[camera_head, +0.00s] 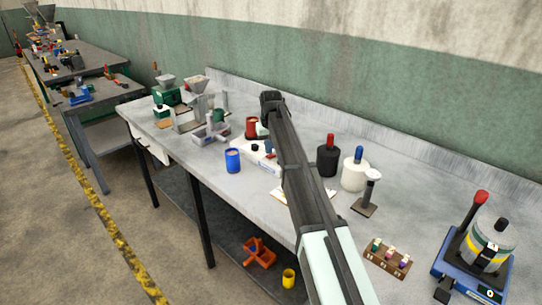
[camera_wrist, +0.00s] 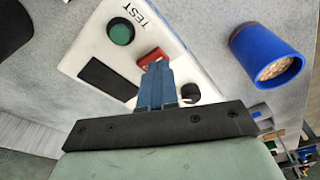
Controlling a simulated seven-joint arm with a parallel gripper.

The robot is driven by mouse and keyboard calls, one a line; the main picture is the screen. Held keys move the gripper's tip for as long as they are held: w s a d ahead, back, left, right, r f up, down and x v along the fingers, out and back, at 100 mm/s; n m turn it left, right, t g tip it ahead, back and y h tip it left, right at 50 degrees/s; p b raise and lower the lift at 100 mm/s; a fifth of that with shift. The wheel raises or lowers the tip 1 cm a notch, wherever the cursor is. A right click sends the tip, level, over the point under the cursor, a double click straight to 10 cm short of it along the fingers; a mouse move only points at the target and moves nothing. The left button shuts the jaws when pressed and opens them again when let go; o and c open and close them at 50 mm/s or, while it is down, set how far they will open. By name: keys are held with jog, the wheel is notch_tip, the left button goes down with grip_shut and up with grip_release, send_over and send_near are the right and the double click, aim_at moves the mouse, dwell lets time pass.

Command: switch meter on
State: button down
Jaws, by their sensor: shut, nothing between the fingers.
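The meter (camera_wrist: 88,48) is a white box seen close up in the wrist view. It carries a green button (camera_wrist: 120,32) beside the word TEST, a dark blank display (camera_wrist: 107,79), a red switch (camera_wrist: 152,56) and a black knob (camera_wrist: 190,92). My gripper (camera_wrist: 157,68) is shut and empty. Its blue fingertips are right at the red switch and cover part of it; I cannot tell whether they touch. In the head view the meter (camera_head: 268,169) is partly hidden behind my arm.
A blue cup of grain (camera_head: 232,160) stands just left of the meter; it also shows in the wrist view (camera_wrist: 266,56). A black bottle (camera_head: 327,160) and a white bottle (camera_head: 354,173) stand right of my arm. A blue-based device (camera_head: 470,275) is farther right.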

aim_at(269, 156)
jog(key=shift+f, duration=0.75)
dwell(0.5)
jog(key=shift+r, duration=3.55)
